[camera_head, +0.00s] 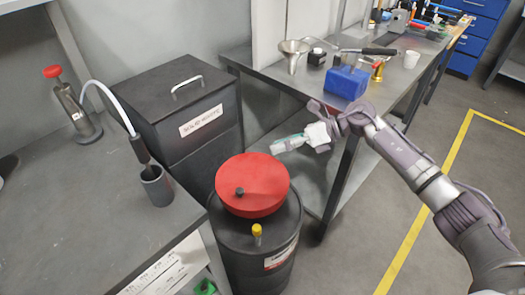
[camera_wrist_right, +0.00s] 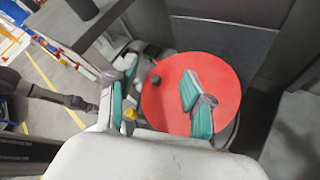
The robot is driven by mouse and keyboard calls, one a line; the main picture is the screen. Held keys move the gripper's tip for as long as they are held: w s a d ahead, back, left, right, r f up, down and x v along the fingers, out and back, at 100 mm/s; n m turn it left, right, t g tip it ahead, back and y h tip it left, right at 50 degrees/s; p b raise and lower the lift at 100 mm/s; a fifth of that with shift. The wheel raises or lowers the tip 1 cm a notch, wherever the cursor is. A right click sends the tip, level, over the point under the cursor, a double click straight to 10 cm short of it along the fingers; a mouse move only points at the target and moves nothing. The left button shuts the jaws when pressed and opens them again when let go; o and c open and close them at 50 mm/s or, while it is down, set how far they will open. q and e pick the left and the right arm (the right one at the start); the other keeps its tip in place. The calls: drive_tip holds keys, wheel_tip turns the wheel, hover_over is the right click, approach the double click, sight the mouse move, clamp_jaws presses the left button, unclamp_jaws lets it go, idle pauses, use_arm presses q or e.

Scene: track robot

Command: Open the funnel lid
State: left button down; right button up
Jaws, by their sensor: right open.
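The red round funnel lid (camera_head: 258,181) lies shut on top of a black drum (camera_head: 253,250) and has a small dark knob (camera_head: 239,191) near its front left edge. My right gripper (camera_head: 288,143) is open and empty, above and just behind the lid's right side in the head view. In the right wrist view the red lid (camera_wrist_right: 172,120) lies beyond the two parted fingers of my right gripper (camera_wrist_right: 157,80). The dark knob (camera_wrist_right: 155,79) shows between them. The gripper appears apart from the lid. My left gripper is not in view.
A yellow cap (camera_head: 257,230) stands on the drum's front rim. A black waste bin (camera_head: 185,105) stands behind left. A grey workbench (camera_head: 330,75) with a funnel (camera_head: 293,52) and blue block (camera_head: 346,82) is behind right. A grey table (camera_head: 90,220) is at left. Floor at right is clear.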

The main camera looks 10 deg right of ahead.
drive_tip(key=v, duration=0.3)
drive_tip(key=shift+d+r, duration=0.15)
drive_tip(key=shift+d, duration=0.15)
